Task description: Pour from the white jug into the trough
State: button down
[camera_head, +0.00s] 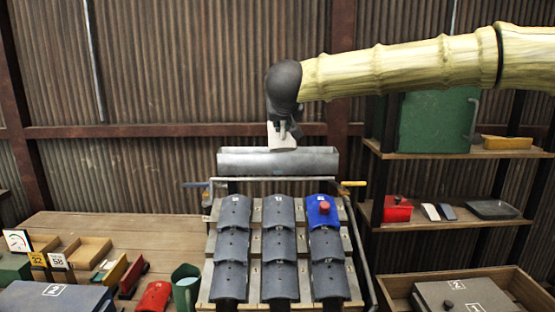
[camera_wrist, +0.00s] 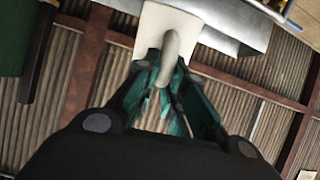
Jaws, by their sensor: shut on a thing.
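The white jug (camera_head: 281,136) is held just above the grey metal trough (camera_head: 237,163), near its middle. In the wrist view the jug (camera_wrist: 156,23) shows its pale body, and its handle lies between the green fingers of my gripper (camera_wrist: 172,88). My gripper (camera_head: 290,126) is shut on the jug by the handle. The trough (camera_wrist: 233,22) also shows behind the jug in the wrist view. The jug's mouth and contents are hidden, and I cannot tell its tilt for certain. No stream of liquid is visible.
Below the trough stands a sloped rack of grey tiles (camera_head: 278,246), one of them blue (camera_head: 322,212) with a red knob. A wooden bench (camera_head: 120,232) with boxes is at left. Shelves (camera_head: 450,222) with a large green container (camera_head: 437,122) stand at right.

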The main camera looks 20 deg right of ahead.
aim_at(283, 136)
jog(key=shift+f+b, duration=0.35)
jog(key=shift+b, duration=0.05)
jog(key=t+b, duration=0.1)
jog(key=b, duration=0.2)
jog(key=shift+s+a+f+t+b, duration=0.1)
jog(key=shift+s+f+t+b, duration=0.2)
jog(key=shift+f+t+b, duration=0.1)
jog(key=shift+b, duration=0.35)
jog(key=shift+r+h, duration=0.15)
jog(key=shift+h, duration=0.15)
jog(key=f+b, duration=0.1)
jog(key=b, duration=0.2)
jog(key=shift+f+t, duration=0.15)
jog(key=shift+t, duration=0.25)
notch_tip(283, 136, down, 2)
jog(key=t+b, duration=0.2)
jog(key=b, duration=0.5)
jog(key=shift+h, duration=0.4)
jog(key=shift+t, duration=0.3)
jog(key=shift+r, duration=0.2)
